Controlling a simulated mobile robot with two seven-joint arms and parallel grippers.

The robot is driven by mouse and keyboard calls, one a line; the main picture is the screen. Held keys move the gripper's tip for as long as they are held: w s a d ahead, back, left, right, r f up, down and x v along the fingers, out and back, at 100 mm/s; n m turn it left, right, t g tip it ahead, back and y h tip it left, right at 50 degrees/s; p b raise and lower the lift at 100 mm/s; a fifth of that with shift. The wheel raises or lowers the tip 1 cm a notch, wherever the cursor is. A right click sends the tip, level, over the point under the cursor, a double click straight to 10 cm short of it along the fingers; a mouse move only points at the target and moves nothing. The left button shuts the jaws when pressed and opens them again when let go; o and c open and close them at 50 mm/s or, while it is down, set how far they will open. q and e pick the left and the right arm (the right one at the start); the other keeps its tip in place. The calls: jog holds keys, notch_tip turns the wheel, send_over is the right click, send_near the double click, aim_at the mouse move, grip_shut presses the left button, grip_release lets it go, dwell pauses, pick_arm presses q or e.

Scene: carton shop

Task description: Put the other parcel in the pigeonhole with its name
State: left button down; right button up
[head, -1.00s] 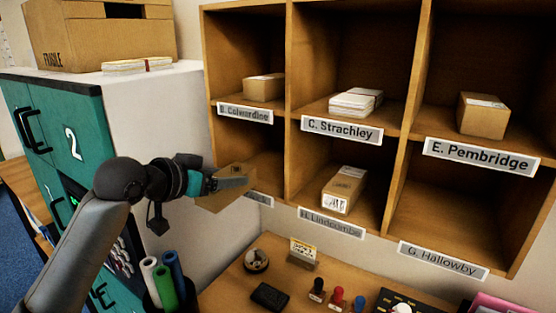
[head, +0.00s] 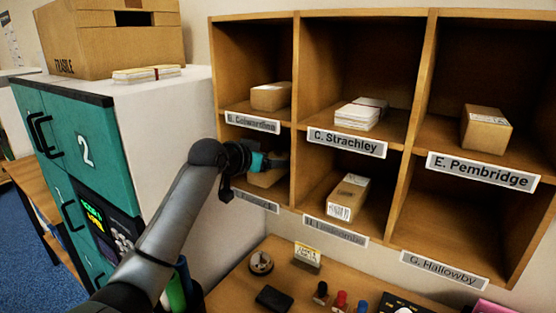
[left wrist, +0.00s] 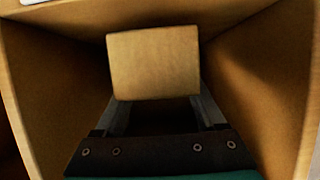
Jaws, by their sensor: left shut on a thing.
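My left gripper (head: 272,161) is shut on a brown parcel (head: 266,179) inside the lower left pigeonhole (head: 277,141). In the left wrist view the parcel (left wrist: 154,64) sits between the two fingers, with the pigeonhole's wooden walls (left wrist: 262,80) around it. I cannot tell whether the parcel touches the shelf floor. The name label (head: 256,203) under this pigeonhole is partly hidden by my wrist and cannot be read. My right gripper is in neither view.
Parcels lie in the Colwardine (head: 271,96), Pembridge (head: 485,129) and Lindcombe (head: 348,197) pigeonholes, and a white bundle (head: 361,114) in Strachley. The Hallowby pigeonhole (head: 445,231) is empty. Stamps and a black pad (head: 273,299) lie on the desk below.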

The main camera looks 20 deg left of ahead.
aim_at(279, 154)
pick_arm(q)
jog(key=w, duration=0.3)
jog(key=shift+w+d+r, duration=0.1)
jog(key=shift+w+d, duration=0.05)
jog(key=shift+d, duration=0.15)
jog(key=shift+f+p, duration=0.35)
jog(key=shift+f, duration=0.2)
jog(key=shift+a+f, duration=0.1)
jog(key=shift+f, duration=0.15)
jog(key=shift+f, duration=0.15)
grip_release()
jog(key=shift+s, duration=0.2)
jog(key=b+v, duration=0.1)
jog(key=v, duration=1.1)
